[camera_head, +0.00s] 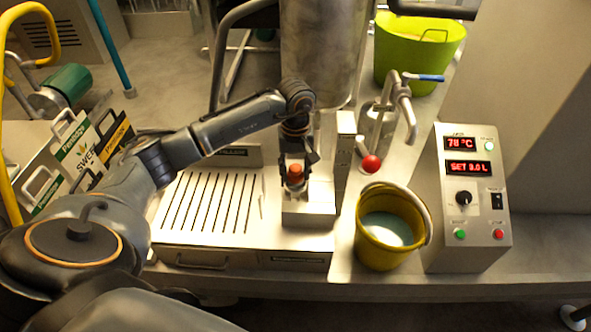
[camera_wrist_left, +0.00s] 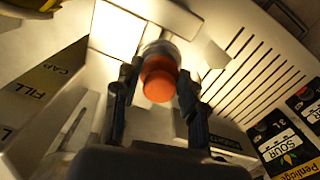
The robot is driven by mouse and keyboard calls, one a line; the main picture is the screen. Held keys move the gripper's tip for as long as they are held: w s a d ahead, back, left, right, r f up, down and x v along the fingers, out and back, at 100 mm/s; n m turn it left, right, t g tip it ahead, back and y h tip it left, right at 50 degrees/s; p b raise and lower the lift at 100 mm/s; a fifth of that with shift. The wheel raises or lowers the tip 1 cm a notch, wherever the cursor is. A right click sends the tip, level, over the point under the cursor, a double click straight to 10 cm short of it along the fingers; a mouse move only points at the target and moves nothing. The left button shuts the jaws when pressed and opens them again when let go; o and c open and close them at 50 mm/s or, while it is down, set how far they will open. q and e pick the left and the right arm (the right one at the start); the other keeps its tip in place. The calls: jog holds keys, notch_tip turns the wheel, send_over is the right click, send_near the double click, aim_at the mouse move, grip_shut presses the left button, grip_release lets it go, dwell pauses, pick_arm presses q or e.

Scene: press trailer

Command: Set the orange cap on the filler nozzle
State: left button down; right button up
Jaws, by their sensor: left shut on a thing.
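The orange cap (camera_head: 295,171) is between the fingers of my left gripper (camera_head: 296,160), over the narrow metal block right of the slotted tray. In the left wrist view, the cap (camera_wrist_left: 160,78) shows between the two fingertips of the gripper (camera_wrist_left: 158,92), which is shut on it. A grey metal cylinder (camera_wrist_left: 161,47), perhaps the filler nozzle, shows directly beyond the cap. I cannot tell whether the cap touches it or sits on it. My right gripper is not in view.
A slotted drip tray (camera_head: 212,203) lies left of the block. A yellow bucket (camera_head: 372,243) with pale liquid and a control box (camera_head: 466,200) stand to the right. A red-knobbed tap (camera_head: 371,163) and large steel tank (camera_head: 325,50) are behind.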

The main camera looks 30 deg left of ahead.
aim_at(295, 168)
pick_arm(q)
jog(key=shift+f, duration=0.3)
jog(key=c, duration=1)
grip_release()
jog(key=shift+c, duration=0.2)
jog(key=shift+r, duration=0.15)
jog(key=shift+r+p, duration=2.6)
jog(key=shift+r, duration=2.8)
